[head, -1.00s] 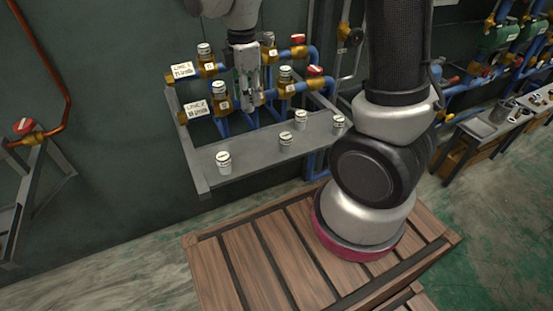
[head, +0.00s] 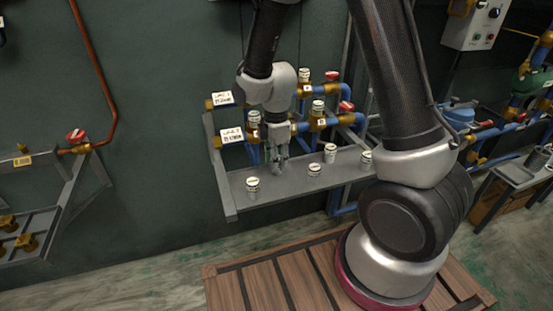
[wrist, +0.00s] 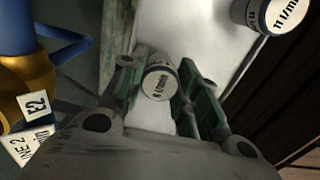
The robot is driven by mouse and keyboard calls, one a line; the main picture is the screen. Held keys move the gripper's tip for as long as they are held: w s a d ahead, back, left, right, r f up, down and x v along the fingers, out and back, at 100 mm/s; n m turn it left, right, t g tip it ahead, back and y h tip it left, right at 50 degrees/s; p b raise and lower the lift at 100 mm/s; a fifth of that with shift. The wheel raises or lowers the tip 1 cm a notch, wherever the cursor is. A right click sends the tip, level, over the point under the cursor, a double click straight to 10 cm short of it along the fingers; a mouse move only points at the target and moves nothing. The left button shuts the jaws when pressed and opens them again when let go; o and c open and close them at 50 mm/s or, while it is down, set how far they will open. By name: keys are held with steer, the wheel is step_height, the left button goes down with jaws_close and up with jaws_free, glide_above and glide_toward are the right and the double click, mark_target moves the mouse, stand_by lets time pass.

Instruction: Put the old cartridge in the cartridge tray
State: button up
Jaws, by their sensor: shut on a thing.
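My gripper (head: 276,164) is over the grey shelf (head: 236,198) in front of the pipe valves. In the wrist view, my gripper (wrist: 160,92) is shut on a white cartridge (wrist: 160,78) with a dark-banded "l/min" label; its number is hard to read. In the head view the held cartridge cannot be made out between the fingers. White cartridges stand on the shelf: one at the front left (head: 253,186), a low one (head: 314,170), one behind it (head: 330,152) and one at the right (head: 366,158). I cannot tell a separate cartridge tray from the shelf.
Another cartridge marked "11 l/min" (wrist: 272,14) is close by at the wrist view's upper right. Brass valves on blue pipes, a tag marked E2 (wrist: 37,103) and a line sign (head: 232,136) stand beside my gripper. A wooden pallet (head: 270,285) lies in front.

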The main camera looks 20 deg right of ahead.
steer(key=shift+f, duration=0.1)
steer(key=o, duration=1.1)
steer(key=shift+c, duration=0.2)
step_height(320, 180, up, 12)
steer(key=s+d+r+m+t, duration=0.2)
steer(key=s+d+r+m, duration=0.5)
steer(key=s+m, duration=0.2)
steer(key=s+d+r+m+t, duration=0.2)
steer(key=s+d+r+m, duration=0.5)
steer(key=s+d+m, duration=0.1)
steer(key=shift+s+r+m, duration=0.35)
steer(key=shift+s+m, duration=0.15)
steer(key=shift+s, duration=0.5)
